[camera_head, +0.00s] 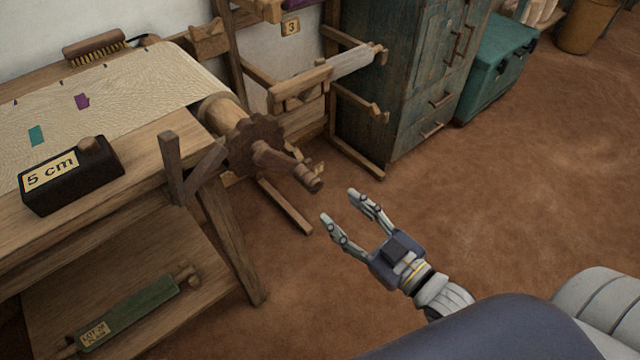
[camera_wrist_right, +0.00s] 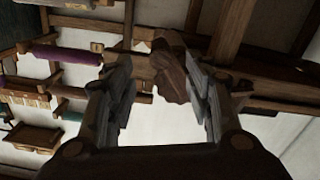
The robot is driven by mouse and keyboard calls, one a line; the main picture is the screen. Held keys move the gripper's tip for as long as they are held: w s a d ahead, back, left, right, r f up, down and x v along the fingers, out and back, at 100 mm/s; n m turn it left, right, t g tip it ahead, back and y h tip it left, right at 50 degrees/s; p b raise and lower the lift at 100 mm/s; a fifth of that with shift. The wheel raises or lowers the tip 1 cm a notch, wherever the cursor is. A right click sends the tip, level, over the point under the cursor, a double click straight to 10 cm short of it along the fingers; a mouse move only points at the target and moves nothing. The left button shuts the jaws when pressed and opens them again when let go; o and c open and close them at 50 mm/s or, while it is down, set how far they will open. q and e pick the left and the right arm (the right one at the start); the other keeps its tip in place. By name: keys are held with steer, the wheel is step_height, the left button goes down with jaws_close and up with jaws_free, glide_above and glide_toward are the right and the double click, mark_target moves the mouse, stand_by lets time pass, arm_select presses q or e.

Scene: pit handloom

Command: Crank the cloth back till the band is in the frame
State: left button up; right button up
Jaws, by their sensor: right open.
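The cream cloth (camera_head: 130,82) lies over the loom's top and wraps onto a wooden roller (camera_head: 216,106) at its right end. It bears a teal patch (camera_head: 36,135) and a purple patch (camera_head: 82,101); I cannot tell which, if either, is the band. A toothed wooden wheel (camera_head: 252,137) sits on the roller's end, with a crank handle (camera_head: 311,179) sticking out towards the floor side. My right gripper (camera_head: 340,203) is open and empty, just right of and apart from the handle. Its spread fingers also show in the right wrist view (camera_wrist_right: 165,100). My left gripper is not in view.
A black "5 cm" block (camera_head: 70,185) and a brush (camera_head: 93,47) lie on the loom. A green labelled bar (camera_head: 130,315) lies on the lower shelf. A wooden rack (camera_head: 300,85), a cabinet (camera_head: 405,80) and a teal chest (camera_head: 497,68) stand behind. The floor at right is clear.

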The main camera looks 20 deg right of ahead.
mark_target(317, 188)
steer(key=x, duration=0.6)
steer(key=b+x, duration=0.1)
steer(key=x, duration=0.2)
steer(key=shift+a+r, duration=0.15)
steer(key=shift+r, duration=0.2)
steer(key=shift+w+a, duration=0.2)
steer(key=shift+w, duration=0.4)
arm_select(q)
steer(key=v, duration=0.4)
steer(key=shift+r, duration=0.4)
arm_select(e)
steer(key=shift+w+a, duration=0.1)
steer(key=shift+w, duration=0.05)
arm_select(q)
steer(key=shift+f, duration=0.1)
arm_select(e)
jaws_close()
